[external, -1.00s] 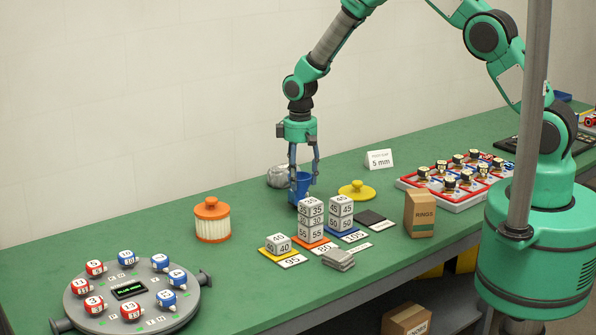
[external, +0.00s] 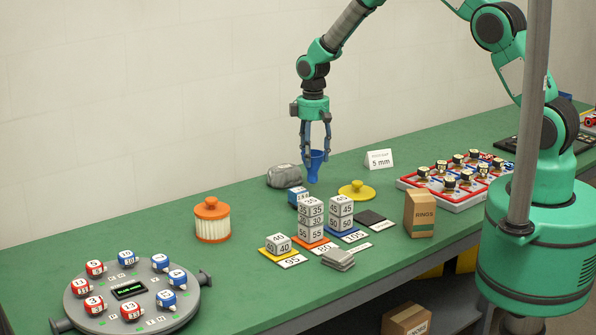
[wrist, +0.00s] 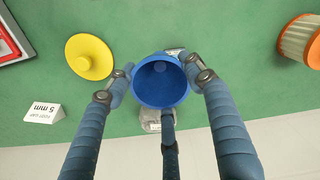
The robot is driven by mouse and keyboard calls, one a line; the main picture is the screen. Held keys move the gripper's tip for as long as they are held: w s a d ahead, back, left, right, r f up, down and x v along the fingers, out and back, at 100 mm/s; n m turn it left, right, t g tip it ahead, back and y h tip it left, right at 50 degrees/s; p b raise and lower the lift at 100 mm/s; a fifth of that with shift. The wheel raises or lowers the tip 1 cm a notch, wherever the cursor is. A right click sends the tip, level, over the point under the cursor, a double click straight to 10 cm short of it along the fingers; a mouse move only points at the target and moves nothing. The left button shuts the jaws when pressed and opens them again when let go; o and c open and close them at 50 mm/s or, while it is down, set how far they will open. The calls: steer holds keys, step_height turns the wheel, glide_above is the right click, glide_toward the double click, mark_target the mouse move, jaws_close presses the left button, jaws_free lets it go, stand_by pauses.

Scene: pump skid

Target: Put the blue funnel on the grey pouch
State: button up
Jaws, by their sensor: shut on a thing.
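The blue funnel (external: 314,166) hangs in my gripper (external: 315,152), spout down, above the green bench. My gripper's fingers are shut around its wide upper part. In the wrist view the funnel (wrist: 160,79) shows from above, mouth toward the camera, between the fingers (wrist: 160,85). The grey pouch (external: 284,176) lies on the bench near the wall, to the left of and below the funnel. In the wrist view the pouch (wrist: 152,122) is partly hidden behind the funnel and a finger.
A blue-and-white block (external: 297,196) sits just in front of the pouch. A yellow lidded knob (external: 357,190), stacked number blocks (external: 311,219), an orange-rimmed filter (external: 212,220) and a "5 mm" card (external: 379,159) stand nearby. Bench between the pouch and filter is clear.

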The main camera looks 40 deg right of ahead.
steer(key=w+d+r, duration=0.2)
steer(key=d+r, duration=0.1)
steer(key=d, duration=0.3)
steer(key=shift+d+n+p, duration=0.25)
steer(key=shift+n+p, duration=0.05)
steer(key=shift+w+f, duration=0.1)
steer(key=shift+w, duration=0.15)
steer(key=w+a+f+p, duration=0.1)
steer(key=w, duration=1.4)
steer(key=shift+w+a+f, duration=0.25)
steer(key=shift+w+a, duration=0.1)
steer(key=shift+f+p, duration=0.3)
steer(key=shift+f, duration=1.4)
steer(key=shift+f, duration=0.15)
